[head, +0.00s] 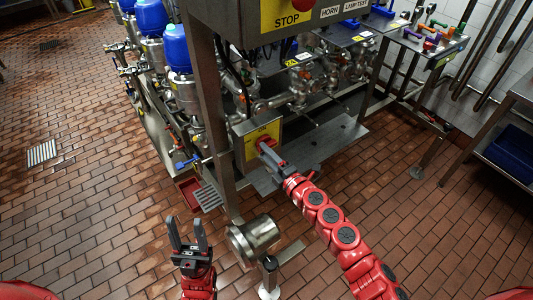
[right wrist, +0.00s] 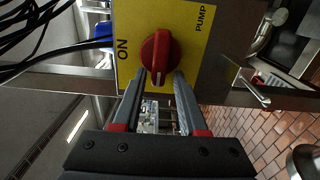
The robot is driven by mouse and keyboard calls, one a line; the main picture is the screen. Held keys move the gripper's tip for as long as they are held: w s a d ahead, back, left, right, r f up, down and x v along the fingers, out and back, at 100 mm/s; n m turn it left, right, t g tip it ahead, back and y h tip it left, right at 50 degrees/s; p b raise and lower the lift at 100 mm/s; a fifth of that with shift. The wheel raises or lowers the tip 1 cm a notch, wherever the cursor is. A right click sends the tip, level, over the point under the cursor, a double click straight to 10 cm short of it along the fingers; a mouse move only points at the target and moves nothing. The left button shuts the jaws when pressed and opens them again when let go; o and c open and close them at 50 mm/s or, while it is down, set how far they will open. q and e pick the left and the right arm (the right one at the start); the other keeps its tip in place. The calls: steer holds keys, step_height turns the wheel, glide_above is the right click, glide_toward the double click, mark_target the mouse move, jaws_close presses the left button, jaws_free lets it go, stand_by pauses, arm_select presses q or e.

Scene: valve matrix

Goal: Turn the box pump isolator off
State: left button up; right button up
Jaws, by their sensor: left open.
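The pump isolator is a yellow plate (head: 249,145) on a box low on the steel post, with a red knob (head: 266,144). In the right wrist view the yellow plate (right wrist: 195,45) reads "ON" and "PUMP", both turned sideways, and the red knob (right wrist: 157,50) is large and close. My right gripper (right wrist: 161,76) has one finger on each side of the knob's lower end, with a slim gap seeming to show; contact is unclear. In the head view the right gripper (head: 275,158) reaches the knob. My left gripper (head: 187,238) is open and empty, low and left of the post.
A steel post (head: 212,110) carries a panel with a yellow STOP label (head: 285,14) above. Blue-topped pumps (head: 174,48) and pipework stand behind. Tiled floor is clear at left.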

steer(key=shift+o, duration=0.4)
steer(key=b+v, duration=0.3)
steer(key=v, duration=1.4)
steer(key=shift+s, duration=0.15)
steer(key=shift+d+r, duration=0.1)
